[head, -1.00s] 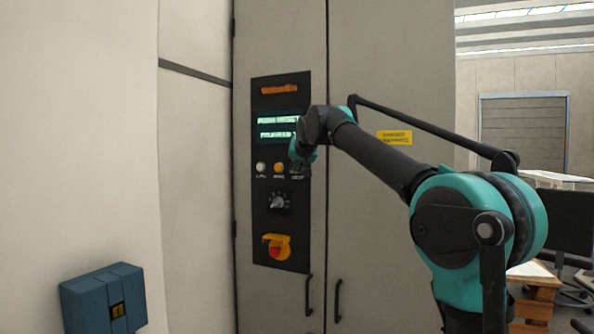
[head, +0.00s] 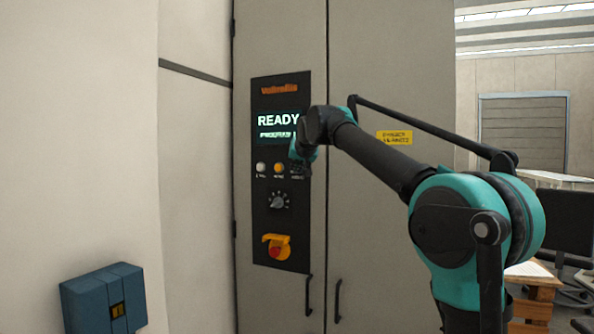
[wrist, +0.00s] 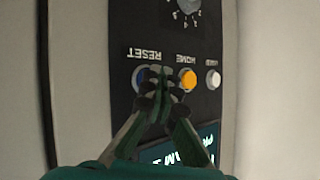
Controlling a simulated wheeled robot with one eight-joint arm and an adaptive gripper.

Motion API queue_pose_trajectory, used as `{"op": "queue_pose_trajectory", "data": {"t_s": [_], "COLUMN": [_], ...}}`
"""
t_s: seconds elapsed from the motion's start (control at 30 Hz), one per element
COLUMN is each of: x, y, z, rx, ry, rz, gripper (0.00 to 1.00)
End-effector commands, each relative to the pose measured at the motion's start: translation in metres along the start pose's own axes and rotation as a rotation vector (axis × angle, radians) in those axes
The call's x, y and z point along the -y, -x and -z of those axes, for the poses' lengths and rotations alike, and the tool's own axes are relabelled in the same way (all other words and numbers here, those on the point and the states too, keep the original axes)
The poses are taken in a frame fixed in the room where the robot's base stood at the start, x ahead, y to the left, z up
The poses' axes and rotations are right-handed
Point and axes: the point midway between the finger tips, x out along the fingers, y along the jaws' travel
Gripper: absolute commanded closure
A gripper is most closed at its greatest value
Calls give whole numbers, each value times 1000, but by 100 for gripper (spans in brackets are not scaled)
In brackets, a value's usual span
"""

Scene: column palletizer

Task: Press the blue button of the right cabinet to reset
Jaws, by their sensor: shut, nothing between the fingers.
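The cabinet (head: 281,32) has a black control panel (head: 262,222). Its screen (head: 278,121) shows READY in large letters above a smaller line. In the wrist view, which is upside down, the blue button (wrist: 138,77) sits by the RESET label and is partly hidden behind my fingers. My gripper (wrist: 158,76) is shut and empty, with its fingertips right in front of the blue button's edge. I cannot tell whether they touch it. In the head view my wrist hides the blue button.
An orange button (head: 278,168) labelled HOME and a white button (head: 261,168) stand beside RESET. Below are a rotary knob (head: 279,201) and a red and yellow switch (head: 277,248). Door handles (head: 309,295) are lower down. A blue box (head: 103,297) is at the lower left.

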Motion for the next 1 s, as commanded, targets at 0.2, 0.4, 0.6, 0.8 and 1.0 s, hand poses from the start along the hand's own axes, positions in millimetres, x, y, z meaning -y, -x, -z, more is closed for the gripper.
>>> {"op": "queue_pose_trajectory", "data": {"t_s": [0.2,0.4,0.6,0.8,1.0], "x": [5,6,8,16,26], "y": [7,9,10,22,34], "z": [-6,-7,-8,-16,-25], "rx": [1,1,1,1,1], "ry": [1,0,1,2,1], "rz": [0,0,0,1,2], "gripper": [100,100,100,100,100]}}
